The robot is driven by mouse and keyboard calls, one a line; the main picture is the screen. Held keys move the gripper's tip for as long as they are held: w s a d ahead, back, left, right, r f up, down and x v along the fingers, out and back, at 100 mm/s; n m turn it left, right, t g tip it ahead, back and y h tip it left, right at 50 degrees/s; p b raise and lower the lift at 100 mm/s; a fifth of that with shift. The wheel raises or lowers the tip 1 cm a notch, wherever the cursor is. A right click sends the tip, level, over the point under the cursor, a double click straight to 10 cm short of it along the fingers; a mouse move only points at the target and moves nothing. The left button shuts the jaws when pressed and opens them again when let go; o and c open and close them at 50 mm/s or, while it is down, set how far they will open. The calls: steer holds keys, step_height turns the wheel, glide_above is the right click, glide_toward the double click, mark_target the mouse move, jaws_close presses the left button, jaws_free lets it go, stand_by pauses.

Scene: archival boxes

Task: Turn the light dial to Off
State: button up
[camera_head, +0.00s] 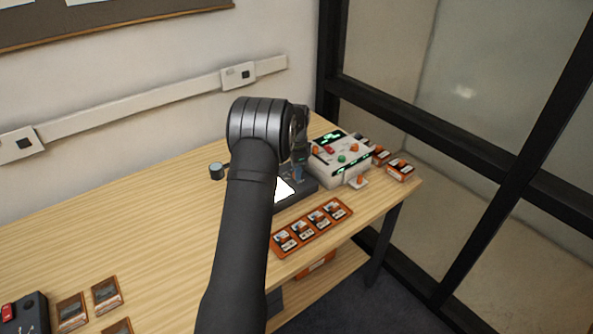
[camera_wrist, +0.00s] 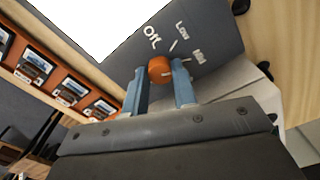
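The light dial (camera_wrist: 160,69) is a round orange knob on a dark panel (camera_wrist: 218,35) in the wrist view. White labels "Off", "Low" and a third, likely "Mid", curve around its far side, with thin white tick marks. I cannot make out which mark the knob points to. My gripper (camera_wrist: 160,72) has its two blue fingers on either side of the dial, and the dial fills the gap between them. In the head view my gripper (camera_head: 298,172) is over the right end of the dark lit pad (camera_head: 305,184), and the dial is hidden there.
A white device (camera_head: 340,158) with green displays and coloured buttons stands close right of my gripper. An orange tray (camera_head: 313,228) of small cards lies in front of the pad. A small round dark object (camera_head: 216,171) is left. The left table middle is clear.

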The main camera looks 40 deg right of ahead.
steer(key=shift+c, duration=1.4)
steer(key=n, duration=0.3)
steer(key=shift+n, duration=0.4)
steer(key=n, duration=0.4)
steer(key=shift+n, duration=0.3)
steer(key=n, duration=0.9)
steer(key=shift+n, duration=0.3)
